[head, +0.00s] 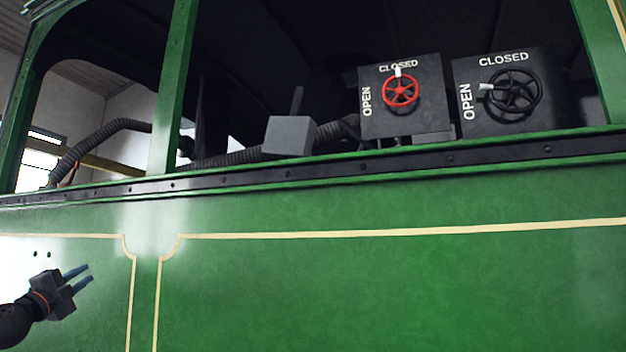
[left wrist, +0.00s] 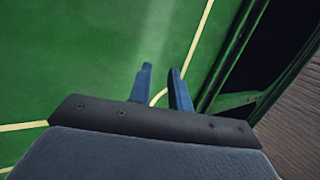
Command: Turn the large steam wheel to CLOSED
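The larger steam wheel is the black wheel (head: 514,93) on the dark panel at the right of the head view. Its white marker points left, toward the word OPEN; CLOSED is printed above. A smaller red wheel (head: 400,91) sits on the panel to its left, with its white marker pointing up at CLOSED. My left gripper (head: 87,274) is at the lower left, well away from and below both wheels. Its blue fingers are apart and empty, also in the left wrist view (left wrist: 161,68). My right gripper is not in view.
The green tram side wall (head: 380,270) stands in front, topped by a dark riveted sill (head: 290,174). The wheels are behind the window opening. A green post (head: 173,85) divides the opening. A grey box with a lever (head: 289,136) and a ribbed hose (head: 100,137) are inside.

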